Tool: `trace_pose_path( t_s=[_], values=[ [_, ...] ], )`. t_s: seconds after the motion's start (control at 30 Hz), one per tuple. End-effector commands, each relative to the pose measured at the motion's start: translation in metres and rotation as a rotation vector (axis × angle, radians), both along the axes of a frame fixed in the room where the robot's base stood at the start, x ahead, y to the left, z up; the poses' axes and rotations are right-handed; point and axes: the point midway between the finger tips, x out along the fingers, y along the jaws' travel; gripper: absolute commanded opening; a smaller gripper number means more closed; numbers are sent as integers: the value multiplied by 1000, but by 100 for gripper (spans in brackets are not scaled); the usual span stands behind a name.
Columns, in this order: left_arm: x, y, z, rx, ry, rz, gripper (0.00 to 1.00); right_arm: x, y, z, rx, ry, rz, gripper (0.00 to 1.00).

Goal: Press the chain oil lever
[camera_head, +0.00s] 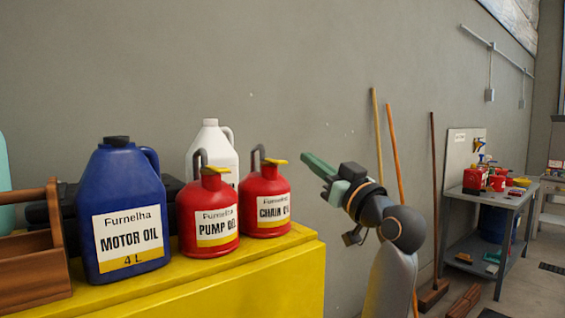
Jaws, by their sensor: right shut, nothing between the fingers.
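The chain oil can (265,203) is red with a white and yellow label and stands upright near the right end of the yellow cabinet top. Its yellow lever (276,161) sits on top, beside a dark curved spout. A similar red pump oil can (208,213) with a yellow lever stands just left of it. My right gripper (306,162) is shut and empty. In the picture its fingertips are to the right of the chain oil lever, at about the same height, with a small gap between. My left gripper is not in view.
A blue motor oil jug (127,209), a white jug (211,143) and a wooden crate (35,250) share the yellow cabinet (265,283) with the cans. Broom handles (434,190) lean on the wall behind my right arm. A workbench (500,202) stands at the far right.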

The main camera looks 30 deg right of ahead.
Motion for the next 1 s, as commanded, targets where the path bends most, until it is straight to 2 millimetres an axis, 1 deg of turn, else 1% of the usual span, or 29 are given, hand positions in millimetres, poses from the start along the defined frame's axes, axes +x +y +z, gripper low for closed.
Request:
trace_pose_path(
  t_s=[0.07, 0.33, 0.47, 0.57, 0.8, 1.0],
  values=[
    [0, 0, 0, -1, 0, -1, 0, -2, -1, 3, 0, -6, 0, 0],
    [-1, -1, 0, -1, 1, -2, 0, -1, -1, 2, 0, -4, 0, 0],
    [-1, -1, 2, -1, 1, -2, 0, 5, -1, 5, 3, -3, 1, 0],
    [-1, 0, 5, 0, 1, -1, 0, 16, -1, 9, 2, -2, 2, 0],
    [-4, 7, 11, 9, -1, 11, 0, 57, -1, 25, 4, -2, 4, 0],
    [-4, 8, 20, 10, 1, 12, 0, 89, -2, 36, 2, -2, 2, 0]
  ],
)
